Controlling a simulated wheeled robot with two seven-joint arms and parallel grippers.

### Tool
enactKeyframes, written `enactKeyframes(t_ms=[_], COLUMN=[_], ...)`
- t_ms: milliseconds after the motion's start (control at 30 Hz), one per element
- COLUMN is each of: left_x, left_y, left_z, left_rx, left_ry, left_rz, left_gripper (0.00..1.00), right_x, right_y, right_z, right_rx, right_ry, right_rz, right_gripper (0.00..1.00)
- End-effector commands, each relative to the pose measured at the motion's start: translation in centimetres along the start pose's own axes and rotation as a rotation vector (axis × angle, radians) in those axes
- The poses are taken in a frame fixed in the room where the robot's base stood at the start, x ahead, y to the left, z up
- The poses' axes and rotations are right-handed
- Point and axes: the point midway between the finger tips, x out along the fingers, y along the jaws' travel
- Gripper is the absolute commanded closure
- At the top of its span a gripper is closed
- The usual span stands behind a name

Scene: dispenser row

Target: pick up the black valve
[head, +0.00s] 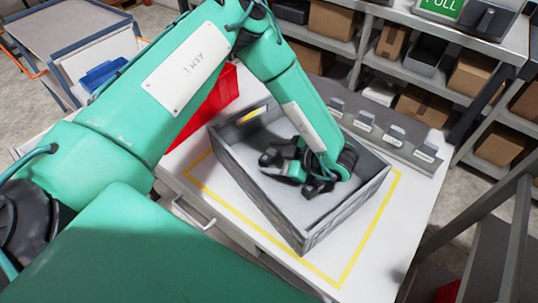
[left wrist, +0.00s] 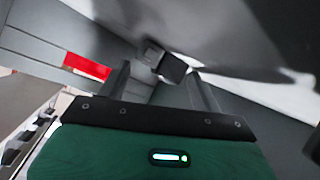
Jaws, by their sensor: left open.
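A grey crate (head: 328,222) stands on the white table. My left gripper (left wrist: 162,85) reaches down inside it and is open, with its two fingers apart. In the left wrist view a dark block-like piece, likely the black valve (left wrist: 172,67), shows beyond and between the fingertips, with a smaller grey part beside it. I see no contact between it and the fingers. In the head view, dark shapes cluster around the gripper in the crate, and I cannot clearly tell valve from fingers. My right gripper is not in view.
The crate walls surround the gripper closely. A red bin (head: 205,105) stands behind the crate at left. A grey rail with several labelled dispensers (head: 395,135) runs along the table's back right. Shelves with cardboard boxes (head: 332,20) stand behind. The yellow-outlined front area (head: 325,262) is clear.

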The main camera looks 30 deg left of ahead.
Motion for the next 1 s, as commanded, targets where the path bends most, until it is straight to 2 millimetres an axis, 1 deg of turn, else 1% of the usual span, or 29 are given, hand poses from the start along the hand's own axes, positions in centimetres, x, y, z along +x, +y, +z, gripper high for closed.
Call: enactKeyframes(t_ms=[67,233,300,400,933,967,1000], left_x=[0.43,0.51,0.52,0.54,0.44,0.37,0.26], left_y=[-0.17,-0.25,-0.26,-0.29,-0.26,-0.2,-0.11], left_z=[0.16,0.26,0.29,0.32,0.19,0.08,-0.11], left_rx=[0.001,0.001,0.001,0.002,0.004,0.004,0.004], left_ry=[-0.001,-0.001,-0.002,-0.002,-0.004,-0.004,-0.004], left_rz=[-0.002,-0.003,-0.003,-0.003,-0.005,-0.005,-0.005], left_gripper=[0.33,0.33,0.5,0.68,0.7,0.75,0.86], right_x=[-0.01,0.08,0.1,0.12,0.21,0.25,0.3], right_y=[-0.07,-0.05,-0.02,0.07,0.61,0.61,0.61], right_z=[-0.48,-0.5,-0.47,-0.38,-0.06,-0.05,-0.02], right_rx=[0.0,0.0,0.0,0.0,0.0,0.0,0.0], right_ry=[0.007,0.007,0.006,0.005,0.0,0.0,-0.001], right_rz=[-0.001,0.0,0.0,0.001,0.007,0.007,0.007], right_gripper=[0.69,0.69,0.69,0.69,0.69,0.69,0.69])
